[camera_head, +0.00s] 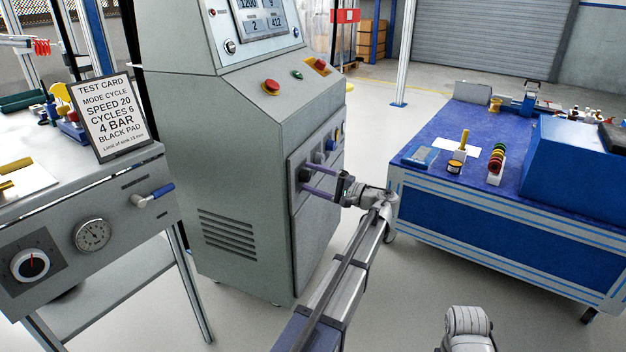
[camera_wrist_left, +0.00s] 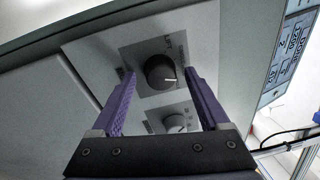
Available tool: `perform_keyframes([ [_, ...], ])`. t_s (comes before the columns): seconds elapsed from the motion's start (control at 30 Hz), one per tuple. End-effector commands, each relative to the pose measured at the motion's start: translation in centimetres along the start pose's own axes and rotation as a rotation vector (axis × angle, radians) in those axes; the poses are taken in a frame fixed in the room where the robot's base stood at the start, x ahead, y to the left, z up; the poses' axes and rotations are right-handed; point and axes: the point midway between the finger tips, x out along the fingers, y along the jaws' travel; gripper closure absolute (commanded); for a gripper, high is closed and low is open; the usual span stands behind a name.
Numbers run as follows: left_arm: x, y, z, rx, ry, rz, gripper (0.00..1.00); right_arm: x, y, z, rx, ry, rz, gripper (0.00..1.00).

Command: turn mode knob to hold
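A side panel (camera_head: 297,211) on the grey-green cabinet carries a row of dark knobs. A second black knob (camera_wrist_left: 176,123) lies lower. My left gripper (camera_head: 307,180) faces the panel with two purple fingers. In the left wrist view the open fingers (camera_wrist_left: 161,82) stand on either side of the upper knob, with gaps visible. Contact cannot be told. My right gripper is out of view.
A test card (camera_head: 108,115) reading "MODE CYCLE" stands on the left bench, above a gauge (camera_head: 92,235) and a dial (camera_head: 30,264). A blue worktable (camera_head: 440,133) stands at the right. Open floor lies between cabinet and table.

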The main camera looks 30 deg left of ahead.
Motion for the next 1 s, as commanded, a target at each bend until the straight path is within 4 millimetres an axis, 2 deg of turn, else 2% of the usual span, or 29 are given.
perform_keyframes([
  [0.27, -0.2, 0.0, 0.0, 0.0, 0.001, -0.001, 0.21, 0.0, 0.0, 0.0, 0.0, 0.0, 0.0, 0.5],
  [0.7, -6.5, 0.0, -0.1, 0.0, 0.002, -0.001, 0.21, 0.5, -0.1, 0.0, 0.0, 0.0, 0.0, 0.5],
  [1.0, -7.8, 0.0, 0.0, 0.0, 0.0, 0.0, 0.21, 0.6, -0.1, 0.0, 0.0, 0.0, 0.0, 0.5],
])
